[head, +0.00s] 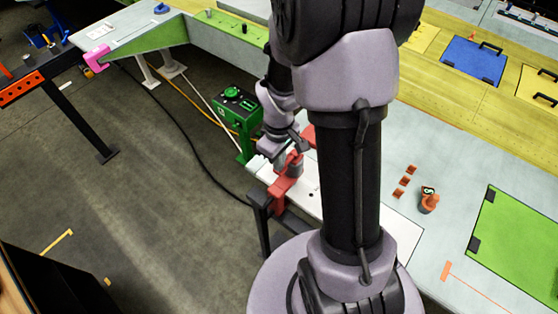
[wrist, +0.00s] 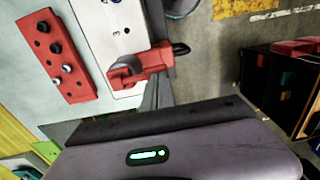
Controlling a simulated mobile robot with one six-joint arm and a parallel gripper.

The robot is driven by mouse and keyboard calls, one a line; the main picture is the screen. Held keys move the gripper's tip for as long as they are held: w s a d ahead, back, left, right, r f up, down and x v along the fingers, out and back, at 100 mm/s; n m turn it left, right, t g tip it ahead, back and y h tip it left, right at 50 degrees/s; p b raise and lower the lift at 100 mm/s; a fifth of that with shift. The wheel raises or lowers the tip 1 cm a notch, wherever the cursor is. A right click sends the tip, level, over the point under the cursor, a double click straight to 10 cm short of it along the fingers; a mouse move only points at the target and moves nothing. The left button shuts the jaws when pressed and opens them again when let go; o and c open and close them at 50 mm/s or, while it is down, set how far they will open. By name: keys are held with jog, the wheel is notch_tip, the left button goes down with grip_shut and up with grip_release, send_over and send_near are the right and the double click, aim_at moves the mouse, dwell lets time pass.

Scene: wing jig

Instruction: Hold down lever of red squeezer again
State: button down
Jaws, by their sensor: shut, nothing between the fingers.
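The red squeezer (head: 284,188) is at the edge of the pale work table, low and left of my arm's column in the head view. In the wrist view the red squeezer (wrist: 155,60) lies just beyond my gripper's body, with a rounded grey part at its left end. My gripper (head: 288,152) is shut and empty, pointing down right above or against the squeezer. Its fingertips are hard to make out, and I cannot tell whether they touch the lever.
A red block with dark knobs (wrist: 55,55) lies beside the squeezer. A green box with a button (head: 236,105) stands left of my wrist. Small orange pieces (head: 404,182) and a green panel (head: 515,235) lie right of my column. Open floor lies left.

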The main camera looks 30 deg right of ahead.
aim_at(277, 173)
jog(key=f+b, duration=0.1)
jog(key=b, duration=0.1)
jog(key=a+f+b, duration=0.1)
jog(key=f+b, duration=0.1)
jog(key=shift+s+f, duration=0.2)
jog(key=shift+f, duration=0.1)
jog(key=shift+s+r, duration=0.1)
jog(key=shift+s, duration=0.1)
jog(key=shift+s+a, duration=0.15)
dwell(0.5)
dwell(0.6)
